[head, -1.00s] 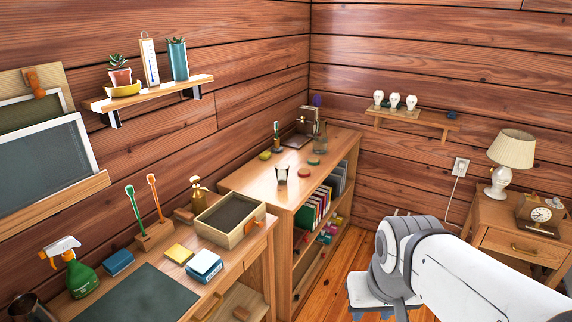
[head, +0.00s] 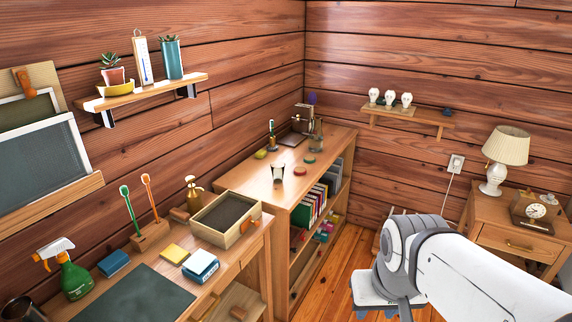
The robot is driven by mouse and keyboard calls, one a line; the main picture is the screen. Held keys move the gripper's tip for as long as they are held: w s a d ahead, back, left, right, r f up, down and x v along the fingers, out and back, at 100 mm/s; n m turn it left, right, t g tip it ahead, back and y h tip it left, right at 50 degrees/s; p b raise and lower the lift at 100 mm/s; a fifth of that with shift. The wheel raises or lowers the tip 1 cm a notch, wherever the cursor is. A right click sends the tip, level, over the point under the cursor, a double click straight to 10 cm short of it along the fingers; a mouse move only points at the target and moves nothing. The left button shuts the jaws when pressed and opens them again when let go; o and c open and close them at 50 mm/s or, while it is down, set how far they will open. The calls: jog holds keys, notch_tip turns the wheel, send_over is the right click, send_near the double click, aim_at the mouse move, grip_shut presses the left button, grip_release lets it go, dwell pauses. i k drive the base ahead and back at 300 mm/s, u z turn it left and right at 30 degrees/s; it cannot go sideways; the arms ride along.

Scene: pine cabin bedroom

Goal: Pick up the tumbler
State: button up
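A small clear glass tumbler (head: 277,173) stands upright on top of the low wooden bookcase (head: 258,180), near its front left part in the head view. A second, taller clear glass vessel (head: 317,142) stands farther back on the same top, near the corner; I cannot tell its exact kind. My arm reaches in from the lower right, over the floor, well apart from the bookcase.
Red and green round items (head: 309,158) lie near the tumbler. A desk with an open wooden box (head: 226,237), a toothbrush stand (head: 150,235) and a spray bottle (head: 74,280) is at left. A nightstand (head: 510,240) with a lamp (head: 504,150) is at right. Some floor (head: 345,262) is clear.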

aim_at(278, 173)
jog(key=z, duration=1.05)
jog(key=i, duration=2.6)
jog(key=u, duration=3.15)
jog(key=i, duration=1)
jog(key=z, duration=0.05)
